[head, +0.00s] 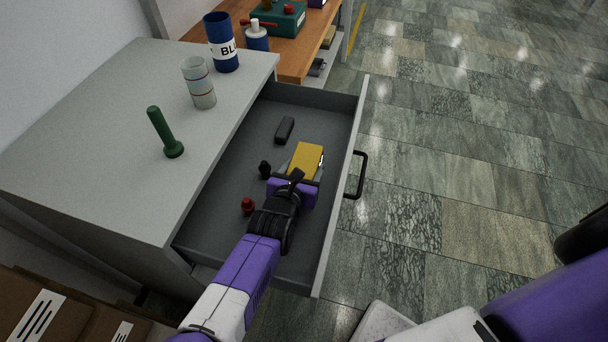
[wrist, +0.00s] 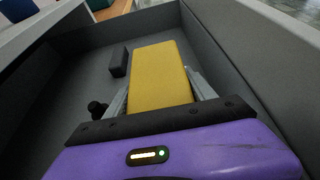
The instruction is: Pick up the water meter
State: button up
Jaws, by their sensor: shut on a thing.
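A yellow box-shaped thing (head: 306,157) is inside the open grey drawer; no label on it is readable, and I cannot tell for sure that it is the water meter. My gripper (head: 304,172) reaches down into the drawer and is shut on it. In the wrist view the yellow box (wrist: 160,75) lies between the two grey fingers, one along each side, with its near end hidden by my gripper. I cannot tell whether it touches the drawer floor.
The drawer (head: 225,184) also holds a dark block (head: 285,130), a small black piece (head: 264,169) and a red piece (head: 247,205). On the cabinet top (head: 90,150) stand a green pestle-like thing (head: 165,133), a clear cup (head: 199,84) and a blue cup (head: 221,42).

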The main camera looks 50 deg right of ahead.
aim_at(305, 163)
notch_tip(305, 163, up, 14)
jog(key=shift+r, duration=0.25)
